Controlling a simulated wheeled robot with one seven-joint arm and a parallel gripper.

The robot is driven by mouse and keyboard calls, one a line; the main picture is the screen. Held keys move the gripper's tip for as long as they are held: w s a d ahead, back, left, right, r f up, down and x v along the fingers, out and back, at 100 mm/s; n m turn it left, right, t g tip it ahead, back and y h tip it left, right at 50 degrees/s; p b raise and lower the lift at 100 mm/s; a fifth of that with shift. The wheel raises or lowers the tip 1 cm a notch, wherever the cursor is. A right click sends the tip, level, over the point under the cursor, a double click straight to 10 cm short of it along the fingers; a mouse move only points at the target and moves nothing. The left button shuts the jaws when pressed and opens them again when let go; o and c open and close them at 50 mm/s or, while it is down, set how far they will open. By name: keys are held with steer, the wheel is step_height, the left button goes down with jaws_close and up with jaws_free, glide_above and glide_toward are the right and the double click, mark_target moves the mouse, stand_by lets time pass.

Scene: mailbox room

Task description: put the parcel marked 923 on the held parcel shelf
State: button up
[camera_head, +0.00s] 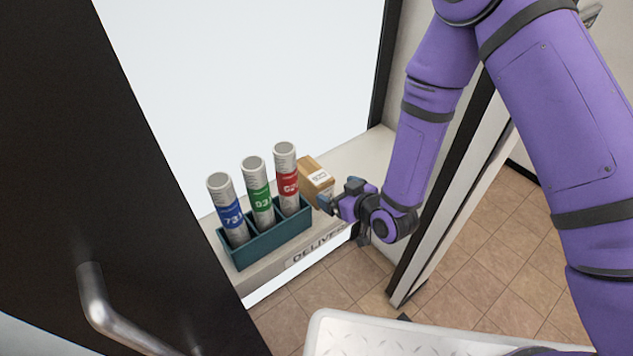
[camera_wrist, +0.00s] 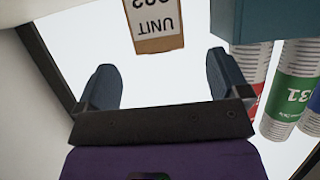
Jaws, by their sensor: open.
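A brown cardboard parcel (camera_head: 308,168) with a white label stands on the ledge, just right of the teal rack. In the wrist view the parcel (camera_wrist: 157,44) is upside down at the top; its label reads "UNIT", with the number cut off by the frame edge, so I cannot confirm 923. My gripper (camera_head: 339,195) is open and empty, close in front of the parcel. In the wrist view the fingers (camera_wrist: 161,75) are spread, with the parcel beyond them and roughly in line with the gap. I cannot make out a held parcel shelf.
A teal rack (camera_head: 268,246) holds tubes with blue (camera_head: 231,217), green (camera_head: 259,196) and red (camera_head: 288,184) bands, close left of the parcel. The ledge front (camera_head: 285,270) carries a partly hidden "DELIVER" label. A dark door (camera_head: 70,150) with a metal handle (camera_head: 100,305) stands left.

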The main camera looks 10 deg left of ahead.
mark_target(319, 183)
steer(key=x, duration=0.9)
steer(key=shift+d+f, duration=0.2)
steer(key=shift+f, duration=0.1)
steer(key=c, duration=1.5)
steer(key=shift+r, duration=0.15)
